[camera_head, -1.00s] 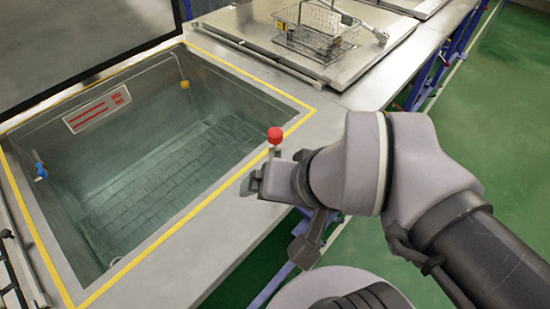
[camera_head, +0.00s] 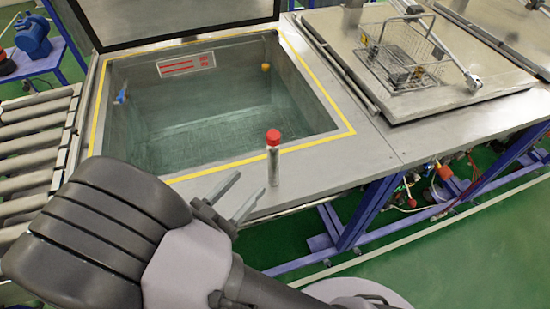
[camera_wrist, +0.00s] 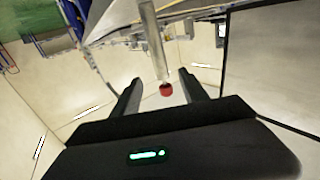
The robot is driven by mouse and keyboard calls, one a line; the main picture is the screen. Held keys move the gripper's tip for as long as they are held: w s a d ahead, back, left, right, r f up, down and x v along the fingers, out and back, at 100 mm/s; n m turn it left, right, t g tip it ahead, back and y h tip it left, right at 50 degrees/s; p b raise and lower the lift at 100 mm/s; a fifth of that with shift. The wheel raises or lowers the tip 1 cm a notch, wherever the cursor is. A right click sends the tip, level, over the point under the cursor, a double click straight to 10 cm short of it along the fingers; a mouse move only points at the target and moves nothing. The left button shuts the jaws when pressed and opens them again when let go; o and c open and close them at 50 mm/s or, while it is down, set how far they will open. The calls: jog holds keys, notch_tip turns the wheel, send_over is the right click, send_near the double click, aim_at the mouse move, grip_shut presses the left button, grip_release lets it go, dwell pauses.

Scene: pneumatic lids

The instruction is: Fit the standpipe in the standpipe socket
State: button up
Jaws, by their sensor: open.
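The standpipe (camera_head: 273,164) is a slim grey tube with a red top. It stands upright on the steel deck at the front rim of the tank. I cannot make out a socket at its foot. My gripper (camera_head: 249,184) is open and empty, with its two fingers pointing toward the standpipe from the left, apart from it. In the wrist view the picture is upside down: the standpipe (camera_wrist: 152,38) hangs from the top, its red end in line with the gap between the open fingers of my gripper (camera_wrist: 159,84).
The open tank (camera_head: 345,133) with a yellow edge line lies behind the standpipe. A wire basket (camera_head: 400,65) sits on a closed lid (camera_head: 480,75) at the right. A roller conveyor (camera_head: 35,150) is at the left. The deck right of the standpipe is clear.

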aim_at(269, 160)
jog(key=b+x, duration=0.1)
jog(key=x, duration=1)
grip_shut()
dwell(0.9)
